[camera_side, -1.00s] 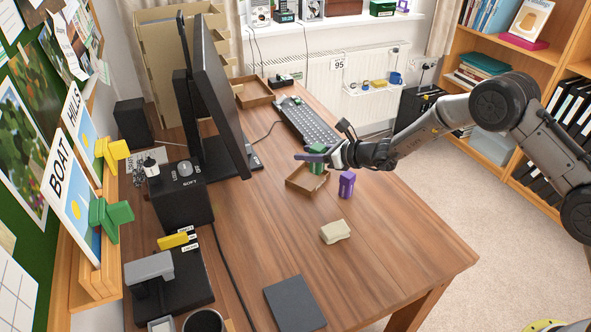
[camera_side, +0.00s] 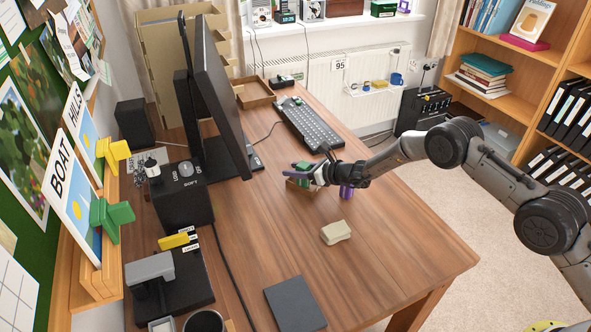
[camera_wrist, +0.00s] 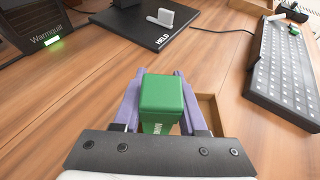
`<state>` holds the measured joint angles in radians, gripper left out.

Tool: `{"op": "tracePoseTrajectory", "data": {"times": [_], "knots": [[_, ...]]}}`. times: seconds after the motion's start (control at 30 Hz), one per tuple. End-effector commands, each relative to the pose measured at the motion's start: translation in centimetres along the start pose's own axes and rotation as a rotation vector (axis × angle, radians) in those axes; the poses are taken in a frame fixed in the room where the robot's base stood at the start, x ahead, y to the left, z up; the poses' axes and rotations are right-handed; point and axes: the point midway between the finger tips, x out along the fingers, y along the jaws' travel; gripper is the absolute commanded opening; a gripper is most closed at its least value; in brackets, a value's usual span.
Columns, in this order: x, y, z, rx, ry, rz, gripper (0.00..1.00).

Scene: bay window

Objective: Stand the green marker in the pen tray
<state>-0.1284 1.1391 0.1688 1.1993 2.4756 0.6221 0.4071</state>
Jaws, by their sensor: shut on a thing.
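The green marker (camera_wrist: 162,100), a blocky green piece, sits between the two purple fingers of my gripper (camera_wrist: 160,105) in the wrist view. My gripper is shut on it. In the side view the green marker (camera_side: 303,168) shows at my gripper (camera_side: 301,174), low over the brown pen tray (camera_side: 292,184). The tray is largely hidden by my gripper there; in the wrist view part of the tray (camera_wrist: 208,108) shows behind and right of the marker. I cannot tell whether the marker's lower end touches the tray floor.
A purple block (camera_side: 347,191) stands close beside my gripper, partly covered by it. A beige block (camera_side: 336,232) lies nearer on the desk. The keyboard (camera_side: 308,124) is behind and the monitor (camera_side: 219,95) to the left. The desk's front right is clear.

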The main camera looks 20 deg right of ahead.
Motion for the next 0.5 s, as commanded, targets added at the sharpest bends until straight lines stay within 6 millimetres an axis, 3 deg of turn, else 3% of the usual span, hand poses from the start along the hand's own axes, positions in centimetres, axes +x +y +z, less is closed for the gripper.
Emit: {"op": "tracePoseTrajectory", "data": {"times": [0.3, 0.33, 0.5], "knots": [[0.09, -0.02, -0.21, 0.000, -0.001, 0.000, 0.00], [0.10, -0.01, -0.28, 0.000, 0.000, 0.000, 0.43], [0.08, -0.01, -0.25, 0.000, 0.000, 0.000, 0.71]]}}
